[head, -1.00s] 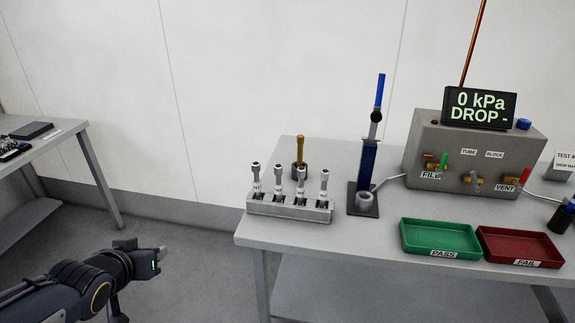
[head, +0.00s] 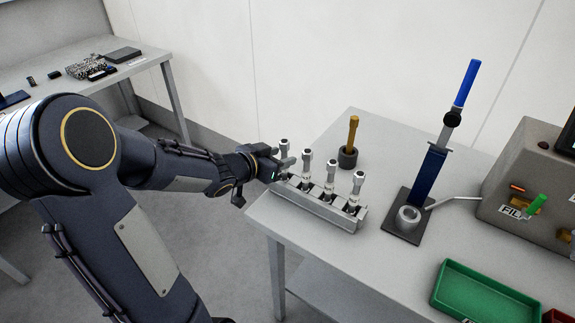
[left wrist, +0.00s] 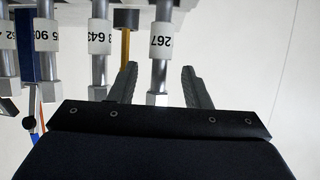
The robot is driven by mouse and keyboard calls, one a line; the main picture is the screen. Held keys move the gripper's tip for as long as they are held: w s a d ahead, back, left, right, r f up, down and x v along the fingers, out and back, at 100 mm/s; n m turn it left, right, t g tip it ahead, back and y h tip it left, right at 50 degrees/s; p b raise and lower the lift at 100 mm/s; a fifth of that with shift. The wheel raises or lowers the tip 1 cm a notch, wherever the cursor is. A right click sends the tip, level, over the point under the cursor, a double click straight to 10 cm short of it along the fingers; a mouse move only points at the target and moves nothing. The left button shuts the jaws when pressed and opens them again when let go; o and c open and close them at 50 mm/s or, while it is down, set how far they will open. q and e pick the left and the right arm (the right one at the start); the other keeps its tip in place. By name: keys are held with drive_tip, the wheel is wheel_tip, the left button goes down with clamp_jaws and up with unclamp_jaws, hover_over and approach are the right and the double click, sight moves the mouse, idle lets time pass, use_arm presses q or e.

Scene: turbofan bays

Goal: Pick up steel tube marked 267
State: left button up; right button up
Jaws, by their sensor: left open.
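The steel tube marked 267 (left wrist: 160,52) has a white label and shows between my two open fingers in the left wrist view, where the tubes hang upside down. In the head view the leftmost tube (head: 283,145) of the rack appears to be this one; its lower part is hidden by my gripper. My left gripper (head: 279,166) is open at the left end of the rack; it also shows in the left wrist view (left wrist: 160,74). I cannot tell whether a finger touches the tube. My right gripper is out of view.
The metal rack (head: 315,207) holds several tubes close together; the neighbour reads 643 (left wrist: 99,38). A brass rod in a dark holder (head: 348,158) stands behind. A blue pump-like stand (head: 428,180), a green tray (head: 487,297) and a grey pressure box (head: 515,175) are to the right.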

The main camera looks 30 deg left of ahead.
use_arm(q)
drive_tip(key=x, duration=0.4)
drive_tip(key=shift+w+f, duration=0.15)
drive_tip(key=shift+c, duration=0.4)
clamp_jaws()
